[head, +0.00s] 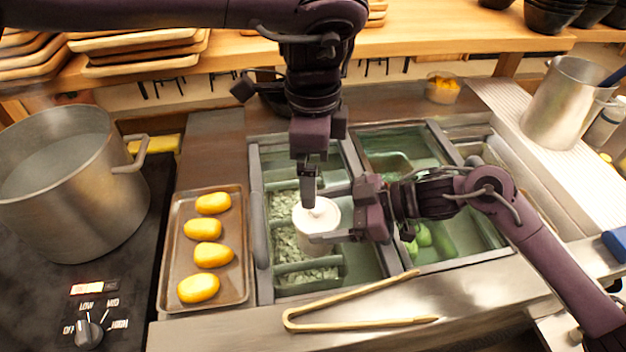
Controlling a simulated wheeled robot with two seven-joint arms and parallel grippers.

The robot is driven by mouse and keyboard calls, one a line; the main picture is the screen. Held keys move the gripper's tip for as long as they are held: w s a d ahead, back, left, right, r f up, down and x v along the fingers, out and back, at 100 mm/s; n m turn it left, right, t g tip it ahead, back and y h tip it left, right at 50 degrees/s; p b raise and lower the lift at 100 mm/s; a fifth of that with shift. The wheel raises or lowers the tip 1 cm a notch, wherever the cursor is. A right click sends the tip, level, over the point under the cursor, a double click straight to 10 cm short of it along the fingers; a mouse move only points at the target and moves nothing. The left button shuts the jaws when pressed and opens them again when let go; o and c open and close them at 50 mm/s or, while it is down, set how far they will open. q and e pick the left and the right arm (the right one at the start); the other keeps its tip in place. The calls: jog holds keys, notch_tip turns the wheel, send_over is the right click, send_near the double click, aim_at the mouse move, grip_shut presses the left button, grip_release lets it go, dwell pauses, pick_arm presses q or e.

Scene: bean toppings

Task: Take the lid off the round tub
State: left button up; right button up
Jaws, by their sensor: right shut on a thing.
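The round tub (314,240) is pale and sits in the middle, over the left food bins. Its white lid (322,216) is on top, with a small knob in the middle. My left gripper (311,203) points straight down from above, its fingers at the lid's knob. The picture is too small to tell whether they are closed on it. My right gripper (333,213) comes in level from the right, shut on the tub's side with a finger on either side. Part of the tub's right side is hidden by it.
A tray (167,254) of several yellow potatoes lies left of the bins, and a large pot (65,190) stands on the stove. Wooden tongs (360,301) lie on the front edge. A metal pitcher (562,105) stands at the right.

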dwell(0.3)
jog(key=o, duration=1.4)
